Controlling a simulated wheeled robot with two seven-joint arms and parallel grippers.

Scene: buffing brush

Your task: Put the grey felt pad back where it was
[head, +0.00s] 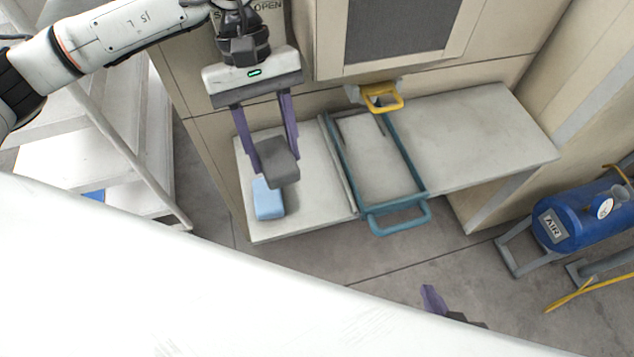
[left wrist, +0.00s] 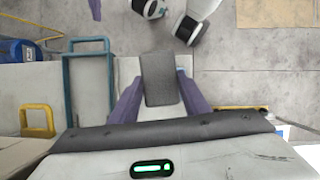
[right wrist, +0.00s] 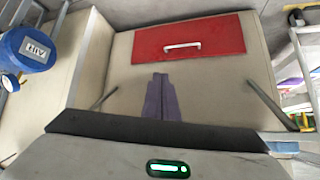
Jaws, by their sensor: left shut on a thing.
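The grey felt pad (head: 278,160) is a dark grey block. My left gripper (head: 272,160) is shut on it, with a purple finger on each side, over the left part of the pale shelf. The pad (left wrist: 160,78) also shows between the fingers in the left wrist view. A light blue block (head: 268,198) lies on the shelf just in front of the pad, which partly covers it in the head view. I cannot tell whether they touch. My right gripper (right wrist: 161,97) is shut and empty in the right wrist view; in the head view only a fingertip shows low down.
The pale shelf (head: 470,130) carries a teal frame (head: 398,215) in its middle; its right part is clear. A yellow handle (head: 383,97) juts out above the shelf. A blue air tank (head: 578,222) stands at the right. A red panel (right wrist: 188,38) with a white handle faces my right gripper.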

